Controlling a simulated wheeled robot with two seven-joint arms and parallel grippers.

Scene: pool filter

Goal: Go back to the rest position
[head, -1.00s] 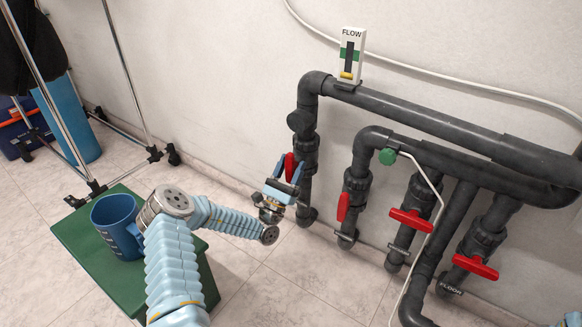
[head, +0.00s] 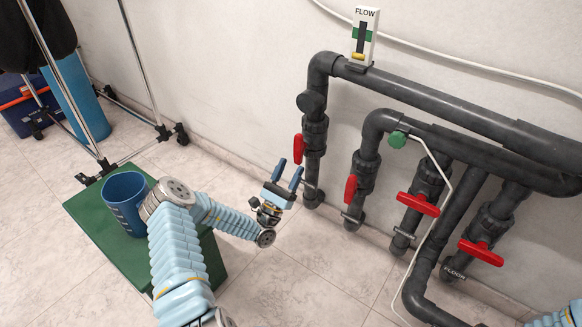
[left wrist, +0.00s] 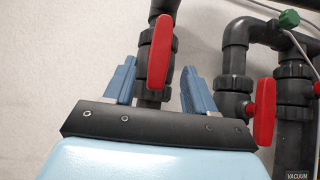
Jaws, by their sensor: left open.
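My left gripper (head: 288,171) is open and empty, low in front of the leftmost valve's red handle (head: 298,148). In the left wrist view its two blue fingers (left wrist: 159,72) stand apart, with that red handle (left wrist: 160,52) showing beyond them, upright along its pipe. In the head view the fingers look apart from the handle. My left arm (head: 178,255) reaches in from the lower left. Only a bit of my right arm (head: 557,316) shows at the bottom right corner; its gripper is out of the picture.
The second valve's red handle (head: 350,189) is also upright; two further red handles (head: 418,204) (head: 480,252) lie crosswise. Grey pipes (head: 440,98) run along the wall. A blue cup (head: 122,205) stands on a green box (head: 88,212) by a metal rack (head: 133,62). Floor in front is bare.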

